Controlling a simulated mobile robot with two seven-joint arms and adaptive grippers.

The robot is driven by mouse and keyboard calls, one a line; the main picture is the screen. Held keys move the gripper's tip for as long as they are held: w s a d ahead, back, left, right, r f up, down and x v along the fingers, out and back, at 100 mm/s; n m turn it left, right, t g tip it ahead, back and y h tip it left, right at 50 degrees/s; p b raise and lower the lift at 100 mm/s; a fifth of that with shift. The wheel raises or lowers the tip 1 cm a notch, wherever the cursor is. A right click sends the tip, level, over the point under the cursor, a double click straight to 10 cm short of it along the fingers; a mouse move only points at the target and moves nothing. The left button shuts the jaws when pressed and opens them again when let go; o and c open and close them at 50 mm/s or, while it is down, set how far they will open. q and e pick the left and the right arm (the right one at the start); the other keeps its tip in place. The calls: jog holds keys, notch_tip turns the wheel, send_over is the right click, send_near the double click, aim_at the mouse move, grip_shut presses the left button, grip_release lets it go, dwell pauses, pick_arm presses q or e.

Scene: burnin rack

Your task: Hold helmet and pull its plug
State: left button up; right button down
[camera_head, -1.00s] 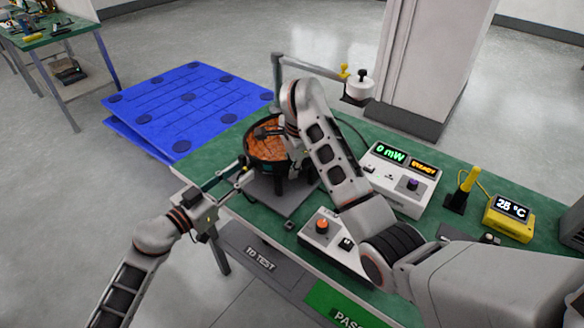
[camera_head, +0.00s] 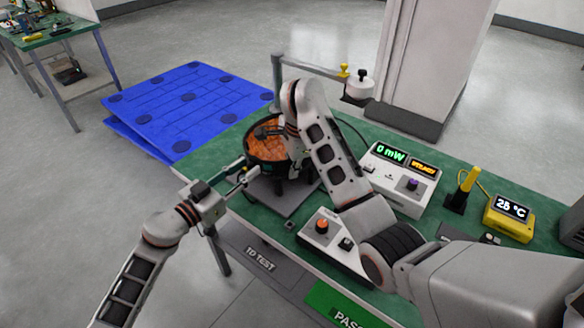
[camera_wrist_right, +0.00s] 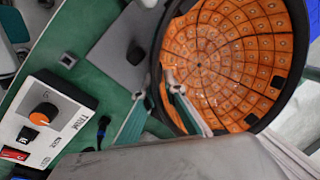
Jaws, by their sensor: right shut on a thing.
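The helmet (camera_head: 262,152) is a dark-rimmed bowl with an orange tiled lining (camera_wrist_right: 238,50), standing open side up on a grey plate on the green bench. My right gripper (camera_wrist_right: 163,103) has its fingers on either side of the helmet's near rim and is shut on it. In the head view my right wrist covers part of the helmet. My left gripper (camera_head: 246,174) is at the helmet's left side, its two fingers apart, close to the outer wall. I cannot make out the plug clearly; small dark parts show near the left fingertips.
A control box with an orange knob (camera_head: 322,227) stands near the bench front, with a dark cable end (camera_wrist_right: 103,127) beside it. A power meter (camera_head: 398,178) and yellow temperature unit (camera_head: 508,218) stand to the right. Blue pallets (camera_head: 185,100) lie behind left.

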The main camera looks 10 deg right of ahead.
aim_at(240, 174)
jog(key=shift+s+f, duration=0.1)
jog(key=shift+f, duration=0.05)
pick_arm(q)
grip_shut()
dwell(0.4)
jog(key=shift+v, duration=2.95)
pick_arm(e)
jog(key=c, duration=2)
grip_release()
jog(key=shift+c, duration=0.2)
